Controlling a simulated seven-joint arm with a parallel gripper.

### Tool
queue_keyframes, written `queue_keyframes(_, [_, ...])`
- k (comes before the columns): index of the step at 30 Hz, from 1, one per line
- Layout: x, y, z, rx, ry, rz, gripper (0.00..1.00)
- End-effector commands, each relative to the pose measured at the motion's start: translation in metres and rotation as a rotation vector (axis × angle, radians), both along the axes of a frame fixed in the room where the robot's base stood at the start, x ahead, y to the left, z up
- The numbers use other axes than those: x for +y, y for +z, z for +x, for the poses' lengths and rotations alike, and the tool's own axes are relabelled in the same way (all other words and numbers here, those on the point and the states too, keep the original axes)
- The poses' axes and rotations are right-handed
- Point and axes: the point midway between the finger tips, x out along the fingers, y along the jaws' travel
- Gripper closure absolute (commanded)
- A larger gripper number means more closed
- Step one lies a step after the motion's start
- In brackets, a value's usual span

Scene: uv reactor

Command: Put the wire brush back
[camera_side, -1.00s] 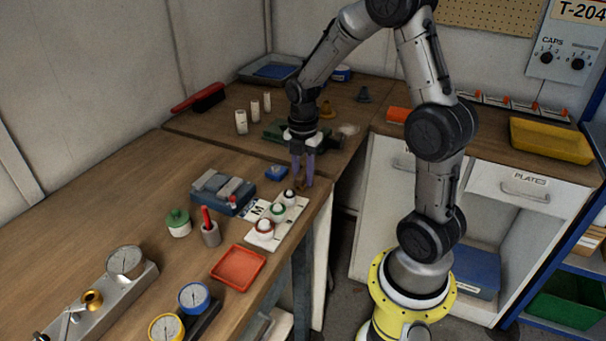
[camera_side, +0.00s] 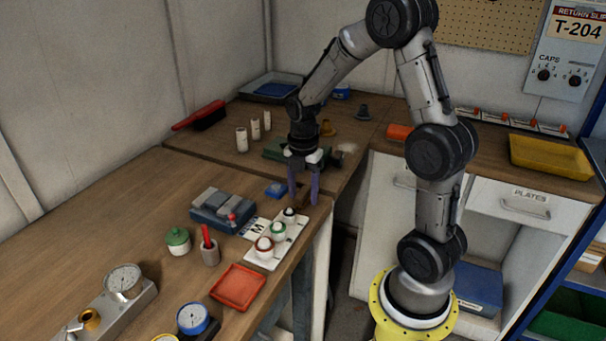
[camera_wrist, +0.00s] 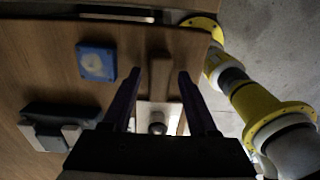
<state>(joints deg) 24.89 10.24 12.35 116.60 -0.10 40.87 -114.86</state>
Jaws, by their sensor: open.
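A brown wooden bar (camera_wrist: 160,75), which looks like the wire brush's handle, lies on the bench near its edge in the wrist view. Its bristles cannot be made out. My gripper (camera_wrist: 157,78) is open, with one purple finger on each side of the bar and a gap to both. In the side view my gripper (camera_side: 304,202) points down at the bench's right edge, behind the white plate, and its fingers largely hide the bar. A red-handled brush (camera_side: 203,116) with dark bristles lies at the back left by the wall.
A white plate (camera_side: 262,252) with several capped jars stands just in front of my gripper. A blue box (camera_side: 276,190) is close on the left, and a blue block (camera_side: 222,208) farther left. A red tray (camera_side: 238,287) is nearer. Open floor lies right of the bench edge.

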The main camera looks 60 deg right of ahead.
Motion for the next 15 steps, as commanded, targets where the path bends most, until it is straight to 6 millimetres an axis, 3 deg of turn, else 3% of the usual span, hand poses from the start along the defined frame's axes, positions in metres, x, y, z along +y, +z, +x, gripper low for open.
queue_keyframes(15, [0.0,0.097,0.001,-0.005,0.0,-0.003,0.41])
